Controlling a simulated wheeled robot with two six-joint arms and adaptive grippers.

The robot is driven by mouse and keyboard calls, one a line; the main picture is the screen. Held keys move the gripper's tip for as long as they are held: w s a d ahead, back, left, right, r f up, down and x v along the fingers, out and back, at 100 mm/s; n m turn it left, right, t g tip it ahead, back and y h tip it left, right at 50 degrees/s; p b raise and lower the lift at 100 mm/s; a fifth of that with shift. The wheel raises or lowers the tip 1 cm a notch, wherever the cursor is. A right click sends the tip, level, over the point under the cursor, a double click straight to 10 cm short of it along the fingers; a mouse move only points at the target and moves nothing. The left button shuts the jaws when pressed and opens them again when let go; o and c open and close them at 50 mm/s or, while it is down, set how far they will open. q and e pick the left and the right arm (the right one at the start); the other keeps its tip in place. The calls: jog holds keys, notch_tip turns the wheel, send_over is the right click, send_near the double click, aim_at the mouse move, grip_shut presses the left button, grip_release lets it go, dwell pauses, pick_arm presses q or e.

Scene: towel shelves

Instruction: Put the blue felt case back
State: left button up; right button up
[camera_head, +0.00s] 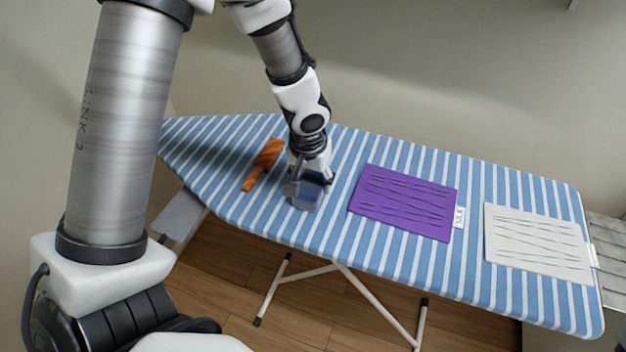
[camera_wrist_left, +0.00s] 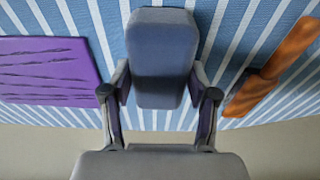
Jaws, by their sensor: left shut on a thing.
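The blue felt case (camera_head: 310,194) is a small grey-blue block over the striped ironing board (camera_head: 335,235). My left gripper (camera_head: 305,184) is shut on it, with one finger on each side. In the left wrist view the case (camera_wrist_left: 161,58) stands between the two fingers of the left gripper (camera_wrist_left: 160,100). Whether the case touches the board or hangs just above it, I cannot tell. My right gripper is not in view.
An orange-brown wooden object (camera_head: 264,164) lies left of the case. A purple towel or mat (camera_head: 404,202) and a white one (camera_head: 538,242), both with tags, lie to the right. Bare striped board shows between them. A grey slatted surface (camera_head: 607,240) is at the far right.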

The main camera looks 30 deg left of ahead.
aim_at(308, 186)
pick_arm(q)
jog(key=shift+s+f+b, duration=0.1)
jog(key=shift+s+b, duration=0.05)
jog(key=shift+b, duration=0.15)
jog(key=o, duration=1.4)
jog(key=r, duration=0.4)
jog(key=s+r+p, duration=0.1)
jog(key=r, duration=0.3)
jog(key=r+p, duration=0.1)
jog(key=r, duration=0.3)
jog(key=shift+s+d+r, duration=0.15)
jog(key=shift+s+d, duration=0.1)
jog(key=shift+s, duration=0.05)
